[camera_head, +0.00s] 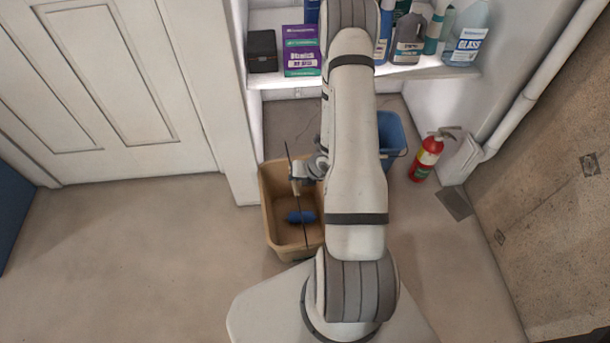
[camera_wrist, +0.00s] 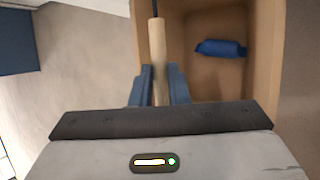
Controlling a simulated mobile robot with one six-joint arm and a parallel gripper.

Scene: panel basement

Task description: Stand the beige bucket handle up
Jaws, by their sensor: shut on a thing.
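The beige bucket (camera_head: 277,240) stands on the floor, partly behind my arm; its inside and rim fill the upper middle of the wrist view (camera_wrist: 267,70). Its handle (camera_head: 302,232) is a thin dark wire with a pale cylindrical grip (camera_wrist: 157,45). In the head view the wire runs lengthwise across the opening, and its far end shows past the far rim; its exact tilt is hard to tell. My gripper (camera_head: 297,179) is over the bucket's far part, and its blue fingers (camera_wrist: 157,88) are shut on the pale grip.
A blue rolled item (camera_head: 300,217) lies inside the bucket. A blue bin (camera_head: 391,135) and a red fire extinguisher (camera_head: 427,158) stand to the right. A shelf (camera_head: 430,72) with bottles and boxes is behind. The floor at left is clear.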

